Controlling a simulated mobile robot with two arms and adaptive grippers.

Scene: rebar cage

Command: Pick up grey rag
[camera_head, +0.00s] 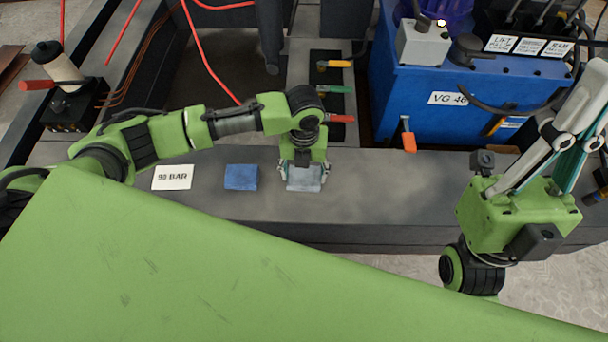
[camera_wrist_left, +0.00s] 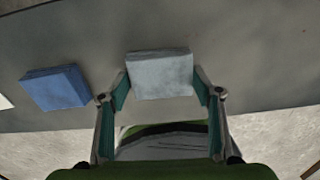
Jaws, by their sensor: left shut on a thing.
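The grey rag (camera_head: 305,180) is a folded, light grey-blue block on the dark grey bench ledge (camera_head: 400,185). My left gripper (camera_head: 304,172) points down at it and is shut on it, with a finger at each side. In the left wrist view the rag (camera_wrist_left: 160,75) sits between the two fingertips (camera_wrist_left: 163,88). I cannot tell whether the rag touches the ledge or is slightly lifted. My right gripper (camera_head: 575,130) is at the far right, away from the rag, with its fingers pointing up; its opening is unclear.
A blue folded rag (camera_head: 241,177) lies just left of the grey one, then a "90 BAR" card (camera_head: 172,177). Behind are valves with coloured handles (camera_head: 335,90) and a blue tank (camera_head: 420,95). The ledge right of the grey rag is clear.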

